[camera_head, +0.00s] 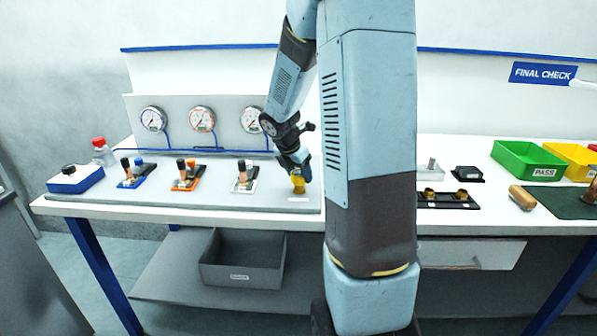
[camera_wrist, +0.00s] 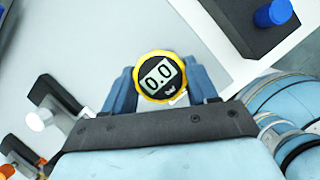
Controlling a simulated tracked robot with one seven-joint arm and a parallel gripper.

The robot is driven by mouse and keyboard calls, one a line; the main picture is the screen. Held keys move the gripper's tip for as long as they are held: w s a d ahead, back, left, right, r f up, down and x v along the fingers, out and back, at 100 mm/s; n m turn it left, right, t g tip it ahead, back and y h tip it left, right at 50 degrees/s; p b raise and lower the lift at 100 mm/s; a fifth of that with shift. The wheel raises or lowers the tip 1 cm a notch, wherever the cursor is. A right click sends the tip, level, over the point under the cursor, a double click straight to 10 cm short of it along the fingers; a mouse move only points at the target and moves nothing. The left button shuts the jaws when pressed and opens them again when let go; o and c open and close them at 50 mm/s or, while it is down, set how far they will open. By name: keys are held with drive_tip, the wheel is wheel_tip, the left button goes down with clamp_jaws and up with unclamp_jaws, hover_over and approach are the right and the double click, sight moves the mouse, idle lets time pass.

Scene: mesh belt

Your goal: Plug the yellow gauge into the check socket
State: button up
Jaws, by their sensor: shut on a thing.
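The yellow gauge (camera_head: 298,187) is in my gripper (camera_head: 296,168), low over the grey panel on the bench, just left of my arm column. In the wrist view, the gauge (camera_wrist: 160,77) has a round yellow rim and a dark face reading 0.0, turned up toward the camera. The two blue fingers of my gripper (camera_wrist: 161,88) are shut on it from either side. The check socket cannot be made out. The underside of the gauge is hidden, so I cannot tell whether it touches the panel.
A white clamp fixture (camera_head: 243,184) stands left of the gauge, with orange (camera_head: 186,182) and blue (camera_head: 131,181) ones further left. Dial gauges (camera_head: 202,119) line the back. A dark block with a blue knob (camera_wrist: 274,13) is at upper right in the wrist view. Bare panel lies between.

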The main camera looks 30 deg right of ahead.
drive_tip(key=o, duration=1.2)
drive_tip(key=shift+a, duration=0.1)
drive_tip(key=v, duration=1.3)
drive_tip(key=shift+a+r, duration=0.1)
drive_tip(key=shift+r, duration=0.15)
drive_tip(key=s+a+r+m+t+y, duration=0.1)
drive_tip(key=s+a+r+m, duration=0.1)
drive_tip(key=s+a+m, duration=0.2)
drive_tip(key=s+a+r+m+t+y, duration=0.1)
drive_tip(key=s+a+m, duration=0.3)
drive_tip(key=s+m, duration=0.7)
drive_tip(key=s+a+r+m+t+y, duration=0.1)
drive_tip(key=s+a+r+m+y, duration=0.1)
drive_tip(key=s+a+m, duration=0.3)
drive_tip(key=shift+s+r+m+t, duration=0.2)
drive_tip(key=shift+s+m, duration=0.4)
drive_tip(key=shift+s, duration=0.3)
drive_tip(key=shift+s+r+m+t, duration=0.2)
drive_tip(key=shift+s+m, duration=0.4)
drive_tip(key=shift+s, duration=0.3)
